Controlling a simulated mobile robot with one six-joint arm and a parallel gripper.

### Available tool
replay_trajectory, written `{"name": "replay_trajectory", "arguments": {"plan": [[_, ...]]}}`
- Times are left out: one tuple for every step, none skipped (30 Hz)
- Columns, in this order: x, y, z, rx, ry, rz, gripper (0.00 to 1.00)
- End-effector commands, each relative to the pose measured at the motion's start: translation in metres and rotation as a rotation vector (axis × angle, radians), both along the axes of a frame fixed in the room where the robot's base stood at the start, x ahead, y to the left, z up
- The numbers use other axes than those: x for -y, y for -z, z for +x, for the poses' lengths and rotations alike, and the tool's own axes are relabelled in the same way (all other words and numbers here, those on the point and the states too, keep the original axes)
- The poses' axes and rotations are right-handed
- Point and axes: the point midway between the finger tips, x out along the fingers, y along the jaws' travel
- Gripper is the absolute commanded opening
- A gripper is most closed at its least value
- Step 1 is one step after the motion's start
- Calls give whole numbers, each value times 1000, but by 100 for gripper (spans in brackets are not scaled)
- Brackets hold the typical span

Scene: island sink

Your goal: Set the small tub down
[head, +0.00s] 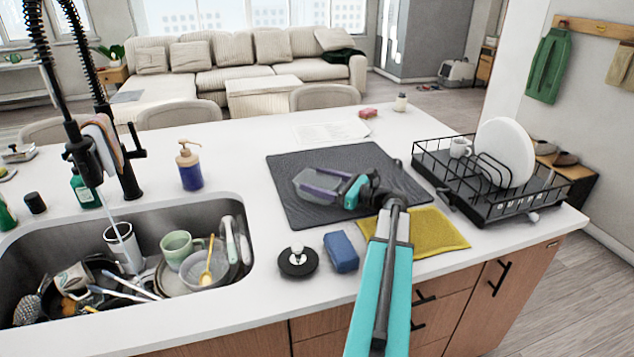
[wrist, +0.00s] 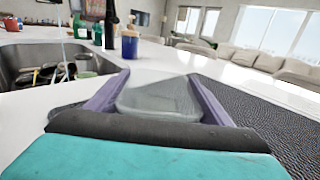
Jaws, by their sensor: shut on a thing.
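The small tub (head: 313,183) is a clear, greyish container over the left part of the dark drying mat (head: 290,214). My gripper (head: 322,190) is shut on the tub, with its purple fingers along the tub's sides. In the wrist view the tub (wrist: 160,98) sits between the two purple fingers (wrist: 158,105). The tub looks roughly level and close to the mat. I cannot tell whether its base touches the mat.
A black dish rack (head: 487,205) with a white plate and mug stands to the right. A yellow cloth (head: 437,232), blue sponge (head: 341,251) and black sink plug (head: 298,262) lie near the front. The sink (head: 237,213) holds dishes. A soap bottle (head: 189,168) stands behind it.

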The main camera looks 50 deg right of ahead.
Motion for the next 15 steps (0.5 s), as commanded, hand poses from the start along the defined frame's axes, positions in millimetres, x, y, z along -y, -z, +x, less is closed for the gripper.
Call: {"name": "replay_trajectory", "arguments": {"plan": [[0,2,0,0,0,0,51],[0,1,0,0,0,0,77],[0,0,0,0,0,0,84],[0,0,0,0,0,0,89],[0,0,0,0,0,0,92],[0,0,0,0,0,0,92],[0,0,0,0,0,0,92],[0,0,0,0,0,0,92],[0,0,0,0,0,0,92],[0,0,0,0,0,0,92],[0,0,0,0,0,0,92],[0,0,0,0,0,0,92],[0,0,0,0,0,0,92],[0,0,0,0,0,0,92],[0,0,0,0,0,0,92]]}}
